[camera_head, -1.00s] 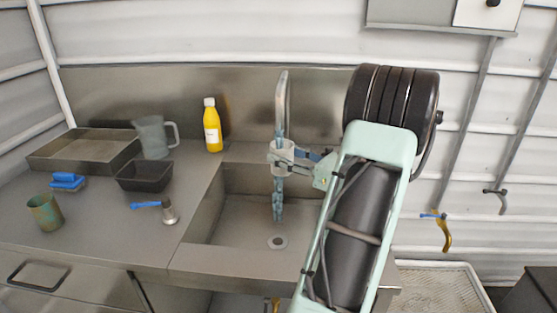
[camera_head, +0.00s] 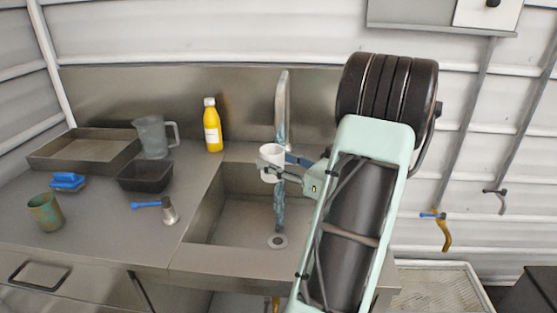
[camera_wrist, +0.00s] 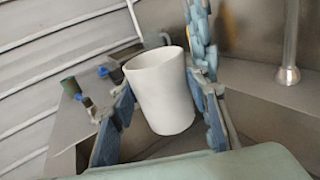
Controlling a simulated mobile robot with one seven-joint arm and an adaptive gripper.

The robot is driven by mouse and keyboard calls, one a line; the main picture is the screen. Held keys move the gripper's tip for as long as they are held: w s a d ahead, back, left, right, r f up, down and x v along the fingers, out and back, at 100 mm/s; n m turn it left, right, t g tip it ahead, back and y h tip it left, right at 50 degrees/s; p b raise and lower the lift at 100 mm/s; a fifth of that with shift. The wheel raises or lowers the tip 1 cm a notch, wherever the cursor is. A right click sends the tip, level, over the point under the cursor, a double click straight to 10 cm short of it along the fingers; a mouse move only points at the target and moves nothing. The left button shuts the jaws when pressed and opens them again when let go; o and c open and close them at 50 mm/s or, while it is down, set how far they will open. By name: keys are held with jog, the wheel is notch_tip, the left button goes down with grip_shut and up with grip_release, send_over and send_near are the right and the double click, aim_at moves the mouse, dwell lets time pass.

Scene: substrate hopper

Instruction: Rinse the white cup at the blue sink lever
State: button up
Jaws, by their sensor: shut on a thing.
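The white cup (camera_head: 269,153) is held over the sink (camera_head: 230,215) in the head view, its open top showing. My gripper (camera_head: 284,172) is shut on it from the right. In the wrist view the cup (camera_wrist: 162,95) sits slightly tilted between the two fingers (camera_wrist: 165,120). A bluish water stream (camera_head: 280,205) runs from the tall spout (camera_head: 283,90) into the sink. In the wrist view the stream (camera_wrist: 203,45) falls beside the cup's right side, over the right finger. The blue lever (camera_head: 146,205) sticks out left from a metal post on the counter, left of the basin.
A yellow bottle (camera_head: 212,127) stands behind the basin. A clear jug (camera_head: 153,137), black tub (camera_head: 146,176), metal tray (camera_head: 85,151), blue sponge (camera_head: 67,181) and green cup (camera_head: 45,211) are on the left counter. The basin holds only its drain (camera_head: 277,241).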

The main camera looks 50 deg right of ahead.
jog(key=shift+s+a, duration=0.2)
jog(key=shift+a, duration=0.5)
jog(key=shift+s+a, duration=0.2)
jog(key=shift+a, duration=0.5)
jog(key=shift+s+a, duration=0.2)
jog(key=shift+a, duration=0.5)
jog(key=s+a+r+p, duration=0.1)
jog(key=a+r+p, duration=0.2)
jog(key=a+r, duration=0.1)
jog(key=shift+s+a+p, duration=0.25)
jog(key=shift+a+p, duration=0.1)
jog(key=shift+a, duration=0.05)
dwell(0.5)
